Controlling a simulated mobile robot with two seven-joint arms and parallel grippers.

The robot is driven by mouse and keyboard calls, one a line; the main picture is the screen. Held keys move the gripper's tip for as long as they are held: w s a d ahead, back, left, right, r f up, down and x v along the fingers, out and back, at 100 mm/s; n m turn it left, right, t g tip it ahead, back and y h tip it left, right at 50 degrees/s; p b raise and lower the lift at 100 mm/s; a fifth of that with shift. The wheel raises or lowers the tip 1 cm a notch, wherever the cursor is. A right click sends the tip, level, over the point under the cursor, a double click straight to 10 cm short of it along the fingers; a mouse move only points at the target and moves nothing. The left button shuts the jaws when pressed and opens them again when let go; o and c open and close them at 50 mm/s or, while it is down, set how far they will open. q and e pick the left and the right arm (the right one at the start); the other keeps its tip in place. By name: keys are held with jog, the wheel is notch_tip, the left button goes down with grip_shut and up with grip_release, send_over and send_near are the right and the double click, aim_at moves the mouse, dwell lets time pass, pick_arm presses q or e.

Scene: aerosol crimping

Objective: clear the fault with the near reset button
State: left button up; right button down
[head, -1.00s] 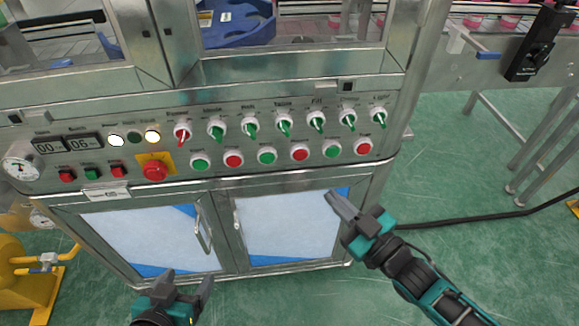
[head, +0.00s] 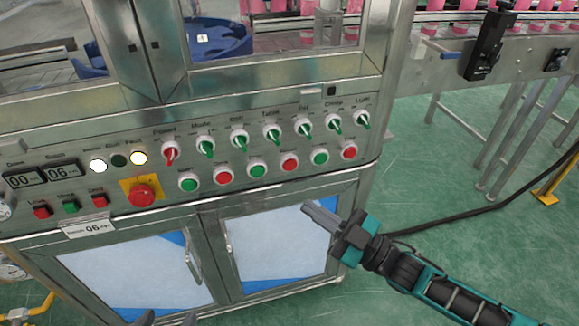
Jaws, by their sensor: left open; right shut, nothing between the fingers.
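The steel control panel (head: 215,212) fills the left and middle of the head view. Its lower row has round green (head: 188,182) and red (head: 223,174) push buttons in turn. Smaller red and green square buttons (head: 70,206) sit at the left. The labels are too small for me to tell which button is reset. Of three lamps, the white one (head: 98,165) and the amber-white one (head: 138,158) glow; the green one is dark. My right gripper (head: 307,209) is shut and empty, below the buttons before the right cabinet door. My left gripper (head: 168,319) is open, only its fingertips showing at the bottom edge.
A red emergency stop (head: 142,195) on a yellow plate protrudes left of the round buttons. Selector switches (head: 238,142) line the row above. Door handles (head: 193,262) stick out below.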

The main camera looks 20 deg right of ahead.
aim_at(290, 165)
jog(key=w+b, duration=0.4)
jog(key=w, duration=0.4)
jog(key=shift+w+a+b, duration=0.2)
jog(key=shift+w+b, duration=0.1)
jog(key=shift+w, duration=0.1)
dwell(1.0)
jog(key=shift+w, duration=0.1)
dwell(0.8)
jog(key=shift+w, duration=0.3)
